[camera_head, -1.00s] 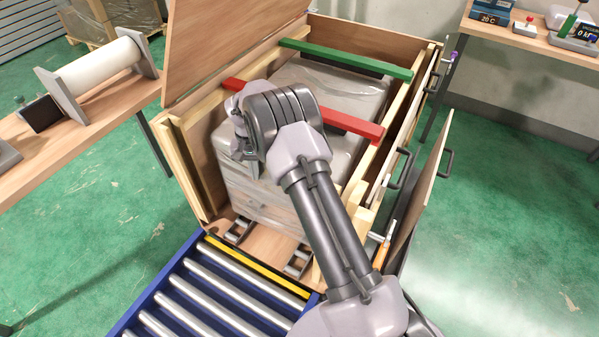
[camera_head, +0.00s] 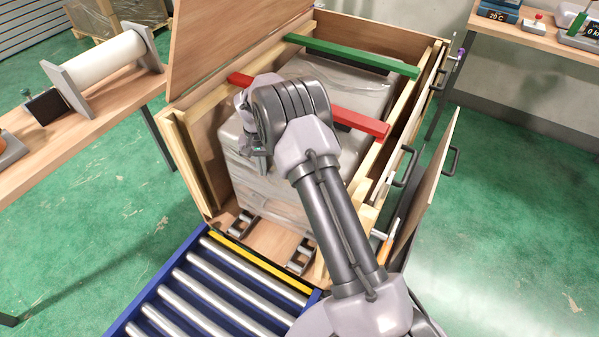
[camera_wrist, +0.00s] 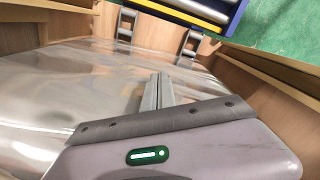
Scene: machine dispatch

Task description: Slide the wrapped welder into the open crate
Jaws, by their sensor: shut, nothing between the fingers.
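The wrapped welder (camera_head: 268,193), a grey box under clear film, stands inside the open wooden crate (camera_head: 188,200). Its front face is set back from the crate's open front, and bare crate floor with small roller tracks (camera_head: 300,257) shows before it. My gripper (camera_head: 258,160) is at the welder's near upper part, with its fingers mostly hidden by my arm. In the wrist view my gripper (camera_wrist: 158,90) is shut with nothing between the fingers, over the wrapped welder (camera_wrist: 60,95). I cannot tell whether it touches the film.
A blue roller conveyor (camera_head: 205,285) with a yellow end strip (camera_head: 258,262) meets the crate's open front. A red bar (camera_head: 350,121) and a green bar (camera_head: 350,56) cross the crate top. Benches (camera_head: 90,125) stand left and back right; a panel (camera_head: 425,195) leans at right.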

